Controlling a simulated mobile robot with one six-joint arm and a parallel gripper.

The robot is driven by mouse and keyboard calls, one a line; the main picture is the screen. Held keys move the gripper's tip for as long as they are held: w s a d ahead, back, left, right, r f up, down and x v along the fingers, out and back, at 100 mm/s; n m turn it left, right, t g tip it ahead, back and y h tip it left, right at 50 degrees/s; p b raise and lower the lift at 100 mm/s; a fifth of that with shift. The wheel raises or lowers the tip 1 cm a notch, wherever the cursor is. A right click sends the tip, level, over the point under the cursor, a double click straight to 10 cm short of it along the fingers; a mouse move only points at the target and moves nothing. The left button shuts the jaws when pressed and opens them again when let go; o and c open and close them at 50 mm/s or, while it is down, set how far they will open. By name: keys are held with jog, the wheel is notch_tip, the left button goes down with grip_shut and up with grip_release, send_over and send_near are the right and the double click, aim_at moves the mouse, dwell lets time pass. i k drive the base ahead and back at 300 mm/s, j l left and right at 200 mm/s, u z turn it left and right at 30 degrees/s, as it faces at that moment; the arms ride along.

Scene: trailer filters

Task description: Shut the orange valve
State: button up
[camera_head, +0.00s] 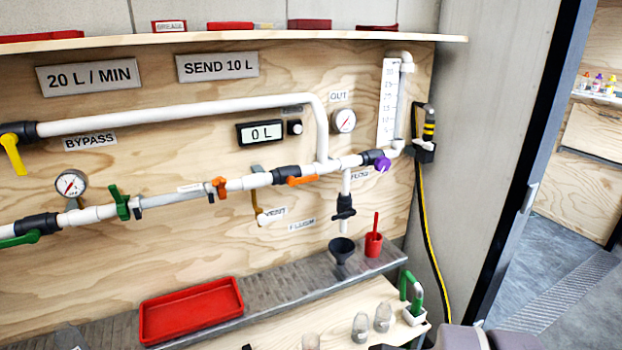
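The orange valve has a dark body (286,175) on the white lower pipe, right of the panel's middle. Its orange lever (302,181) points right and lies roughly along the pipe. A second orange part (218,187) sits further left on the same line and stands across the pipe; I cannot tell if it is a handle or a clamp.
Other handles are near: yellow (12,155), green (20,239), purple (383,164) and a black valve (344,206) on the down pipe. Below are a red tray (191,311), a dark funnel (341,248) and a red cup (373,245). Glass jars (361,326) stand in front.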

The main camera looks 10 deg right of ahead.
aim_at(304, 180)
jog(key=i+j+u, duration=0.1)
jog(key=i+j, duration=0.3)
jog(key=i+j+u, duration=0.15)
jog(key=i+j, duration=0.2)
jog(key=i, duration=0.25)
